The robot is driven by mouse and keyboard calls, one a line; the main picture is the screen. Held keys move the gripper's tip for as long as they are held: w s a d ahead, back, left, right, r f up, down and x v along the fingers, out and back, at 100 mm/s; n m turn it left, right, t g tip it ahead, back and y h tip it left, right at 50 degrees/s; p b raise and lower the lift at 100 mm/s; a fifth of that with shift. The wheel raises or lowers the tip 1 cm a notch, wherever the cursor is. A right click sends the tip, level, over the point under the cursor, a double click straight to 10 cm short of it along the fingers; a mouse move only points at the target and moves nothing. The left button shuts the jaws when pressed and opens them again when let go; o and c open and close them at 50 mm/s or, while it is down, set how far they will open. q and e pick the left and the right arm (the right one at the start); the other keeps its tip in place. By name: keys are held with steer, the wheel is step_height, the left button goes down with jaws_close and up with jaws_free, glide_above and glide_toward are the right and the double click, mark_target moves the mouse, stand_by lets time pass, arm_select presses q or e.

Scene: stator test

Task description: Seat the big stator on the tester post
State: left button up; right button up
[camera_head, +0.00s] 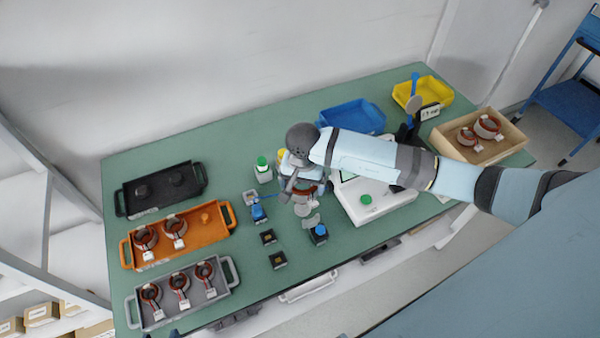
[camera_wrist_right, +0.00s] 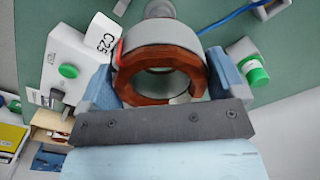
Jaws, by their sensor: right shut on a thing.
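My right gripper (camera_head: 305,192) is shut on a stator (camera_wrist_right: 165,60), a grey ring with copper-brown windings and a white tag reading C25. In the right wrist view the two blue fingers of the right gripper (camera_wrist_right: 163,85) clasp it from both sides. In the head view the held stator (camera_head: 313,186) is partly hidden by the gripper and wrist. A small grey round part (camera_wrist_right: 158,8) shows just beyond the ring; I cannot tell whether it is the tester post, or whether the stator touches it. My left gripper is out of view.
A white box with a green button (camera_head: 366,199) stands right of the gripper. Small blue-topped (camera_head: 258,212) and green-topped (camera_head: 263,163) parts stand left. The orange tray (camera_head: 190,240), grey tray (camera_head: 215,292) and wooden box (camera_head: 510,146) hold stators. The black tray (camera_head: 143,207) holds none.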

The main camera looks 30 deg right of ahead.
steer(key=shift+f+b, duration=0.4)
steer(key=shift+f, duration=0.3)
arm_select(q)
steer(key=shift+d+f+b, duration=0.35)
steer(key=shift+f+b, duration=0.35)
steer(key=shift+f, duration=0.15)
arm_select(e)
steer(key=shift+f, duration=1.55)
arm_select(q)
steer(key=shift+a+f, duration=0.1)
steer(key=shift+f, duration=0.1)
arm_select(e)
steer(key=shift+f, duration=0.2)
arm_select(q)
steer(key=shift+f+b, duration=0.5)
steer(key=shift+b, duration=0.05)
arm_select(e)
steer(key=shift+f, duration=0.4)
arm_select(q)
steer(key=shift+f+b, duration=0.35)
steer(key=shift+b, duration=0.05)
arm_select(e)
steer(key=shift+f, duration=0.5)
arm_select(q)
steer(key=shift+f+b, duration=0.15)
steer(key=shift+b, duration=0.95)
arm_select(e)
steer(key=shift+s+f, duration=0.15)
steer(key=shift+f, duration=0.85)
